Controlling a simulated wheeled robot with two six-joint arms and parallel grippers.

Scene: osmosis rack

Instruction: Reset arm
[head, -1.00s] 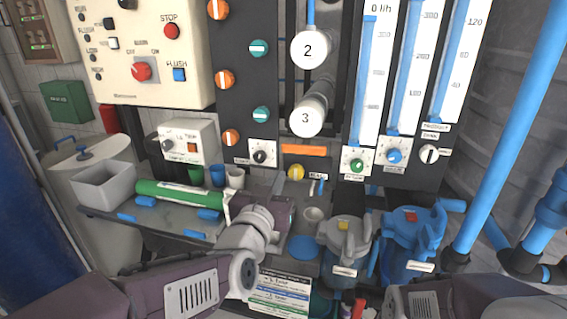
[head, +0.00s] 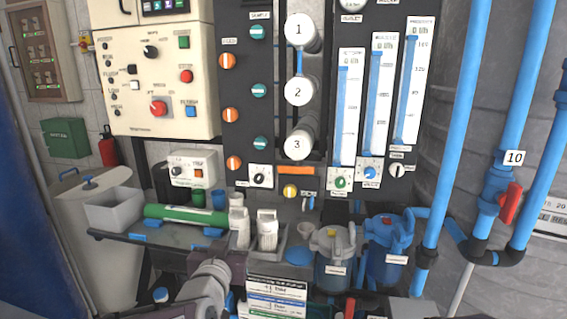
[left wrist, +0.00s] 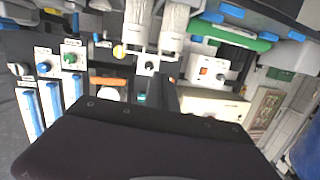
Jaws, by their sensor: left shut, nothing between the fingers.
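My left gripper (head: 232,264) is low in the head view, at the front of the shelf below two white bottles. In the left wrist view its dark, narrow fingers (left wrist: 165,95) stick up from the wide black body and look closed with nothing between them. In the head view its fingertips are hard to make out. The grey wrist joint (head: 208,280) of my left arm is below it. The two white bottles, left (head: 239,228) and right (head: 267,232), stand upright on the shelf. My right gripper is out of view.
A green cylinder (head: 175,213) lies on the shelf (head: 120,235) beside a grey bin (head: 115,212). Clear-bowled filter housings, grey-topped (head: 333,245) and blue-topped (head: 388,240), stand on the right. Flow meters (head: 375,100) and blue pipes (head: 450,130) are behind. A label card (head: 276,292) is in front.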

